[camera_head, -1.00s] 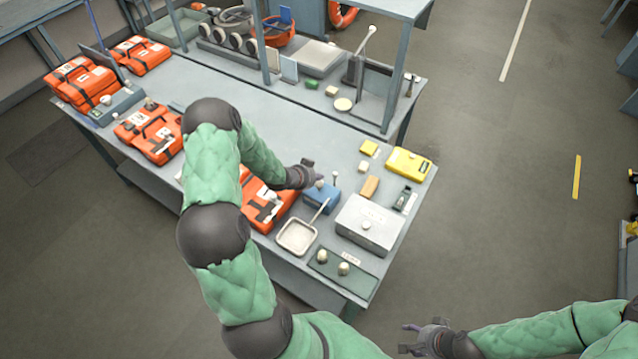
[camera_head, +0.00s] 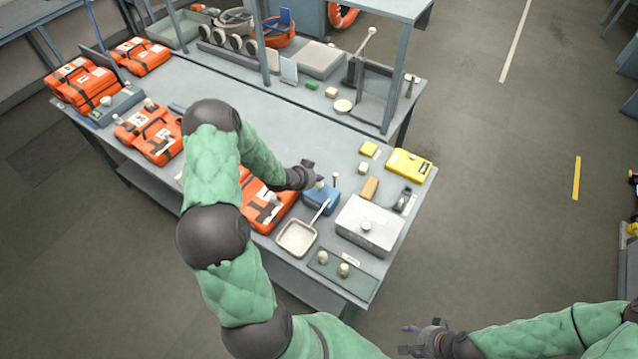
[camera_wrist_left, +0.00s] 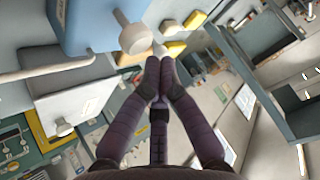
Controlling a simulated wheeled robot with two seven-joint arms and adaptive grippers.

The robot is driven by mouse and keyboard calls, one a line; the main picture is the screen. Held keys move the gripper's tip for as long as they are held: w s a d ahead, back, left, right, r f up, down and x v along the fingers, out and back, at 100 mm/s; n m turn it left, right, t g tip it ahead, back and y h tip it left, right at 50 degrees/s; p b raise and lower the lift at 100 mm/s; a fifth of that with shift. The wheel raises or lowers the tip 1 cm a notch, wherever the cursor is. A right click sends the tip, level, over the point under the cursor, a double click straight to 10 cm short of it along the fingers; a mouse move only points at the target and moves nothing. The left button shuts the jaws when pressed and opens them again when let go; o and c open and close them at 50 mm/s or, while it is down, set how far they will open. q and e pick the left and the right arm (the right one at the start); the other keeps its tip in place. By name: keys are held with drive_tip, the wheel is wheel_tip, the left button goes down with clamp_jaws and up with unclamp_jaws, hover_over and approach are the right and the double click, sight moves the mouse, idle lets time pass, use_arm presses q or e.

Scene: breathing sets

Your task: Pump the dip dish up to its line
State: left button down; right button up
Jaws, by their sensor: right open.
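The shallow square dip dish (camera_head: 296,237) sits near the bench's front edge, a thin white rod above it. A blue pump box (camera_head: 322,203) stands just behind it, with a pale knob on top. In the left wrist view the blue box (camera_wrist_left: 85,25) shows its round white knob (camera_wrist_left: 136,39). My left gripper (camera_head: 308,172) is beside the knob at the box's far side; in the wrist view its fingers (camera_wrist_left: 158,64) meet just below the knob, apart from it. The dish's line and liquid level cannot be made out. My right gripper (camera_head: 408,339) is open and empty, off the bench.
A grey lidded box (camera_head: 370,222) stands right of the dish, and a green tray (camera_head: 343,277) with two pale knobs lies in front. An orange case (camera_head: 262,208) is close on the left. A yellow case (camera_head: 409,164) and small blocks lie at the back right.

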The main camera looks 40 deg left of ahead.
sight(317, 184)
use_arm(q)
drive_tip(key=shift+f+b, duration=0.45)
drive_tip(key=shift+s+f+b, duration=0.1)
drive_tip(key=shift+f+b, duration=0.8)
drive_tip(key=shift+f, duration=0.1)
idle(1.4)
drive_tip(key=shift+d+r, duration=0.1)
drive_tip(key=shift+r+p, duration=1.05)
drive_tip(key=shift+r, duration=0.3)
drive_tip(key=shift+r+p, duration=1.85)
drive_tip(key=shift+r, duration=0.7)
drive_tip(key=shift+f, duration=0.1)
